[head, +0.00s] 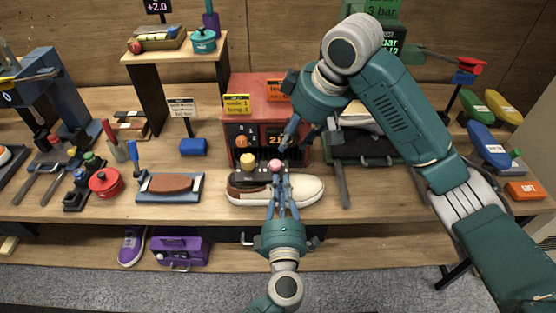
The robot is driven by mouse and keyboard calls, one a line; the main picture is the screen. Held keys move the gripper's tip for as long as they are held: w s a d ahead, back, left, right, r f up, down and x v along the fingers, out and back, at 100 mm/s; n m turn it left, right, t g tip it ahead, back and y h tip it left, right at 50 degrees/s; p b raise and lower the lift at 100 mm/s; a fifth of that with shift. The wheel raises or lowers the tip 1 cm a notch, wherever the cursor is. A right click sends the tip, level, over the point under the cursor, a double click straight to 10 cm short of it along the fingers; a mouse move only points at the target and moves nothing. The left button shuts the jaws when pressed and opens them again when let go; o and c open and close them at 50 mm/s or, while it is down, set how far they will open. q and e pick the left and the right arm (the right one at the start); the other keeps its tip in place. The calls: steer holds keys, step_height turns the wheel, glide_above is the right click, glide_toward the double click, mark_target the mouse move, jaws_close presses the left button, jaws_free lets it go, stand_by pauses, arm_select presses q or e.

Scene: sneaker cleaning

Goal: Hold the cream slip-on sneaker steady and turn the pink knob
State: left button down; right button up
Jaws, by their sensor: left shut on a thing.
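The cream slip-on sneaker (308,191) lies on its side-to-side length on the bench in front of the red machine, with its cream toe to the right and a brown part at the left. My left gripper (279,182) reaches up from below and is shut on the sneaker near its middle, hiding part of it. The pink knob (275,165) stands just above the sneaker, beside a yellow knob on its left. My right gripper (285,147) comes down from the upper right, with its fingertips just above and right of the pink knob; its finger spacing is unclear.
The red machine (252,88) with yellow and orange labels stands directly behind the sneaker. A brush block (170,184) on a blue-grey tray and a red pot (104,182) are to the left. A dark green case (365,149) is to the right. The bench's front edge is close below.

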mark_target(276, 163)
steer(key=x, duration=1.2)
steer(key=shift+s+a, duration=0.1)
steer(key=shift+s, duration=0.2)
jaws_close()
